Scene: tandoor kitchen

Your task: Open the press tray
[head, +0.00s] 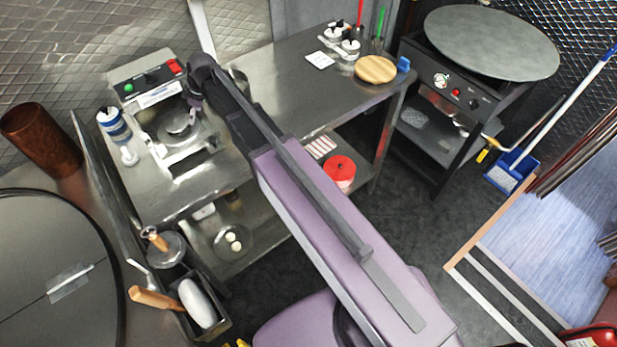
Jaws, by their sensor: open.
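The press (147,77) stands on the steel counter against the back wall, with a green and a red button on its grey top panel. Its metal tray (186,157) is at the front low part, below a round plate (177,124). I cannot tell how far the tray is slid out. My arm reaches in from the lower right, and my gripper (193,104) is at the right side of the press, pointing down. It is open and appears empty. Whether it touches the press cannot be told from this angle.
A blue-labelled bottle (114,124) stands left of the press. The steel counter (275,85) is mostly clear to the right, with a round wooden board (376,69) farther along. A tandoor lid (55,265) and a utensil bin (212,325) are at the lower left.

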